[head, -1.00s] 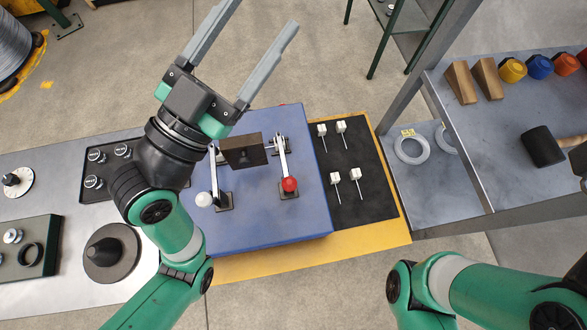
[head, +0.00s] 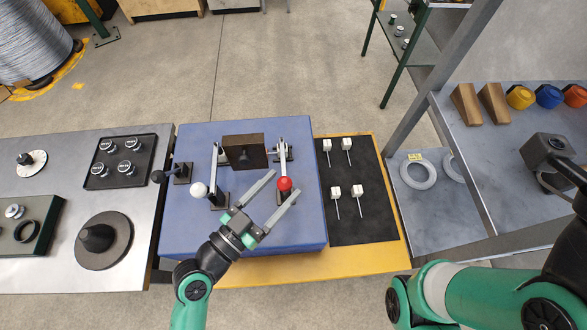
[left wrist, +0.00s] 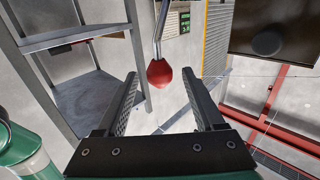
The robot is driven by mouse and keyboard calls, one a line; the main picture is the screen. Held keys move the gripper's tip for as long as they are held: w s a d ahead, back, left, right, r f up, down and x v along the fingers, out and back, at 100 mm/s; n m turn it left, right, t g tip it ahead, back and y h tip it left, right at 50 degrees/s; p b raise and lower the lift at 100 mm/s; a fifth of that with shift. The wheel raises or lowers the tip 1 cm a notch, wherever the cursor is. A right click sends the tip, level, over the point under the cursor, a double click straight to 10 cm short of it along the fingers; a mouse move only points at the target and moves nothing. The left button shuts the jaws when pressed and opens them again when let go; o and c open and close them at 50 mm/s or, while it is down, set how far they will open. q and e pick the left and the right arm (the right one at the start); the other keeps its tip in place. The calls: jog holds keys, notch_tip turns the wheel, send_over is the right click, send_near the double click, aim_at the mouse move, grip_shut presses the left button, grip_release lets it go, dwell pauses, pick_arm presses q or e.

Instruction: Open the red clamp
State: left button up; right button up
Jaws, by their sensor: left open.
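A white-knobbed clamp (head: 199,189) stands left on the blue block (head: 185,228); a dark brown block (head: 243,150) stands between the levers. A black mat (head: 365,220) with several white-headed pins lies right.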

pick_arm(q)
jog(key=x, duration=0.5)
jog(key=shift+w, duration=0.1)
grip_shut()
dwell(1.2)
